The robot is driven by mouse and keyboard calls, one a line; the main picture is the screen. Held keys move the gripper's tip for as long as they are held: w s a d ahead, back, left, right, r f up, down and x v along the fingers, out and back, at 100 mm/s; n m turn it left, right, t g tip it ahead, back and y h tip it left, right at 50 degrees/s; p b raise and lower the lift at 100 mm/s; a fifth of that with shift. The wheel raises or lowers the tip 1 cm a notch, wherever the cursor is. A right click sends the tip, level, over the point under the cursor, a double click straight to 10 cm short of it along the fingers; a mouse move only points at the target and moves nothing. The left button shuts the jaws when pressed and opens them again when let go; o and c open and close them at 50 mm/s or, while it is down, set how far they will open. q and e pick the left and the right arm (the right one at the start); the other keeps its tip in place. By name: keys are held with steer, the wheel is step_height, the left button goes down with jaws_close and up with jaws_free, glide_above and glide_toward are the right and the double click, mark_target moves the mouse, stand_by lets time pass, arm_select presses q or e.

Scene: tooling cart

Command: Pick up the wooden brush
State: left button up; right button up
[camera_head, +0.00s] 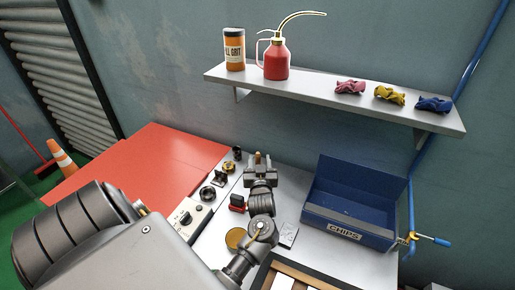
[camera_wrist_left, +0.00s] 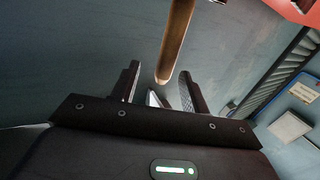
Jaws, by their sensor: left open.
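The wooden brush shows in the left wrist view as a brown wooden handle (camera_wrist_left: 177,42) with a rounded end. That end points toward my left gripper (camera_wrist_left: 158,82), in the gap between its two spread fingers and closer to the right-hand one. My left gripper (camera_head: 259,159) is open in the head view, above the far edge of the grey cart top. A small brown piece (camera_head: 258,156), likely the brush handle, shows between its fingers there. The brush's head and bristles are out of sight. My right gripper is in neither view.
A blue box (camera_head: 345,234) stands right of my left arm. A wall shelf (camera_head: 310,86) holds a red oil can (camera_head: 277,60), a jar and rags.

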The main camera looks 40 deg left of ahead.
arm_select(q)
steer(key=x, duration=0.1)
steer(key=b+x, duration=0.2)
steer(key=x, duration=0.1)
steer(key=shift+s+a+f, duration=0.15)
steer(key=shift+a+f, duration=0.05)
steer(key=shift+f, duration=0.15)
steer(key=shift+w+a, duration=0.25)
steer(key=shift+a, duration=0.05)
steer(key=shift+r, duration=0.15)
steer(key=shift+s+d, duration=0.1)
jaws_close()
